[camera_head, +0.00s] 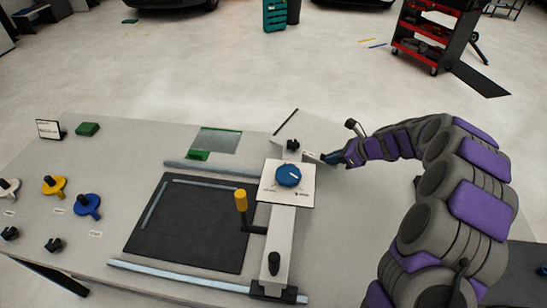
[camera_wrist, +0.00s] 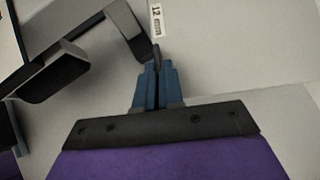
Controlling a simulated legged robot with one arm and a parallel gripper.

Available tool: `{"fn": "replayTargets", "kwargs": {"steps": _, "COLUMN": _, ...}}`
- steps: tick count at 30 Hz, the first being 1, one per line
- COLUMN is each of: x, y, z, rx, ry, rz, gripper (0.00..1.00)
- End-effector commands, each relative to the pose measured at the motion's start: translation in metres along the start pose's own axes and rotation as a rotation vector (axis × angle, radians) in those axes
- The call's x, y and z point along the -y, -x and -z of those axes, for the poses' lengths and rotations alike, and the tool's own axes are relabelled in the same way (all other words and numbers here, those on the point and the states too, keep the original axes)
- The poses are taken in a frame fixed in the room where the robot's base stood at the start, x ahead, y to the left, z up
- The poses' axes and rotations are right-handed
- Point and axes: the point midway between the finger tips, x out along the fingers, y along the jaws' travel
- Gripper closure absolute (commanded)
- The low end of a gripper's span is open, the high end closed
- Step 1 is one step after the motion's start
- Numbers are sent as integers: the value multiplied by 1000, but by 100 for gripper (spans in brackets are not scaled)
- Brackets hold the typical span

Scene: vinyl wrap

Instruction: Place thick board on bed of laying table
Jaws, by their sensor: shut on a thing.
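The thick board (camera_head: 310,133) looks like a pale panel behind the head of the laying table, partly hidden by it. A label reading "12 mm" (camera_wrist: 157,20) shows just beyond my fingertips in the wrist view. My gripper (camera_head: 338,158) is at the board's right edge. In the wrist view my gripper (camera_wrist: 156,68) is shut on a small dark part, apparently a tab of the board. The dark bed (camera_head: 185,240) of the laying table lies to the left, with a thin grey strip on it and no board.
A white column with a blue dial (camera_head: 288,175) and a yellow-handled lever (camera_head: 241,202) stand between the bed and my arm. Pale rails (camera_head: 180,280) edge the bed. Yellow (camera_head: 54,186) and blue (camera_head: 87,206) knobs are at the left. A green-edged plate (camera_head: 215,140) lies behind.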

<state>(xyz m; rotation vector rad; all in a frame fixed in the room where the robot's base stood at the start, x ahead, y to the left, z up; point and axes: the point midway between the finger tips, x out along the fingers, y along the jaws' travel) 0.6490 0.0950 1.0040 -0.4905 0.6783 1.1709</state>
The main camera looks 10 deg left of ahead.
Motion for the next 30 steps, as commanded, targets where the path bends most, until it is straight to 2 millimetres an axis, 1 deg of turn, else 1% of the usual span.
{"fn": "replayTargets", "kwargs": {"steps": 2, "x": 1, "y": 1, "z": 1, "rx": 2, "ry": 0, "rz": 0, "gripper": 100}}
{"fn": "replayTargets", "kwargs": {"steps": 5, "x": 1, "y": -5, "z": 5, "rx": 0, "ry": -1, "rz": 1, "gripper": 100}}
{"fn": "replayTargets", "kwargs": {"steps": 8, "x": 0, "y": -18, "z": 14, "rx": -3, "ry": -2, "rz": 2, "gripper": 100}}
{"fn": "replayTargets", "kwargs": {"steps": 13, "x": -1, "y": -42, "z": 36, "rx": -5, "ry": -3, "rz": 2, "gripper": 100}}
{"fn": "replayTargets", "kwargs": {"steps": 19, "x": 0, "y": -52, "z": 49, "rx": -2, "ry": -2, "rz": 4, "gripper": 100}}
{"fn": "replayTargets", "kwargs": {"steps": 25, "x": 0, "y": -70, "z": 70, "rx": -1, "ry": -3, "rz": 2, "gripper": 100}}
{"fn": "replayTargets", "kwargs": {"steps": 27, "x": 0, "y": -72, "z": 72, "rx": -1, "ry": -3, "rz": 2, "gripper": 100}}
{"fn": "replayTargets", "kwargs": {"steps": 30, "x": 0, "y": -72, "z": 70, "rx": -3, "ry": -2, "rz": 4, "gripper": 100}}
